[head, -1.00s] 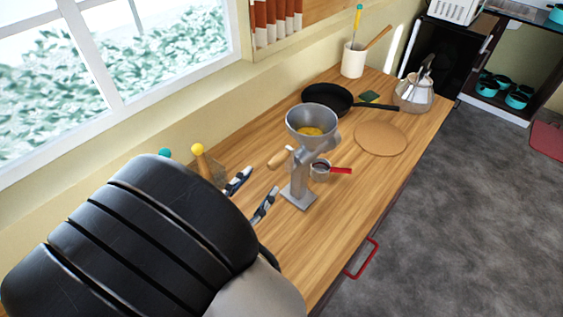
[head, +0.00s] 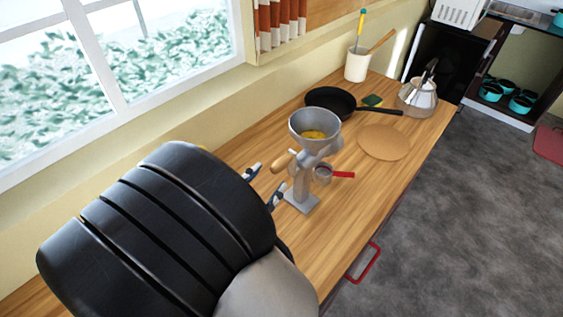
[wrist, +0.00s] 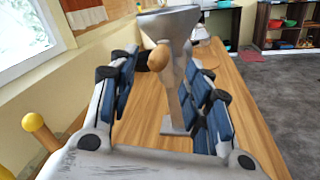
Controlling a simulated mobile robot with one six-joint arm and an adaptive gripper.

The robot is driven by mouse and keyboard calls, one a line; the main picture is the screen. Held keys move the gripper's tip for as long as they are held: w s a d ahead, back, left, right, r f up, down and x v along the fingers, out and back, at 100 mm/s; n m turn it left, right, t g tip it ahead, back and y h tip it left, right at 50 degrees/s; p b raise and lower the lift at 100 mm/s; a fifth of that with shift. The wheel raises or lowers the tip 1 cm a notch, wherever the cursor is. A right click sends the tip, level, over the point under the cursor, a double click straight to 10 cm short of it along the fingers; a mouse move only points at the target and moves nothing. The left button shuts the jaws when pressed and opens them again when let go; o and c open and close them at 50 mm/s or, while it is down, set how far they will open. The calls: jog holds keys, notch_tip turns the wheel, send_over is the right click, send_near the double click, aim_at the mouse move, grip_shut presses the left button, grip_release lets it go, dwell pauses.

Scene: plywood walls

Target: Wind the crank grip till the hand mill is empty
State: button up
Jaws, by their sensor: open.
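The grey metal hand mill (head: 301,190) stands upright on the wooden counter, with yellow contents (head: 313,134) in its funnel-shaped hopper (head: 315,124). Its wooden crank grip (head: 283,162) sticks out on the mill's left side; it also shows in the wrist view (wrist: 159,58). My gripper (head: 264,184) is open and empty, just left of the mill, its fingertips close to the grip. In the wrist view my gripper (wrist: 165,100) has its blue-padded fingers spread, with the grip between them in the picture; no contact shows. My dark arm hides the counter at the lower left.
A small red-handled pan (head: 323,174) is beside the mill. Behind are a black frying pan (head: 331,101), round board (head: 384,142), kettle (head: 417,96), sponge (head: 372,100) and utensil crock (head: 356,64). The window wall borders the counter.

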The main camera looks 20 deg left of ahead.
aim_at(274, 172)
jog(key=shift+x, duration=3.35)
jog(key=shift+c, duration=0.2)
grip_shut()
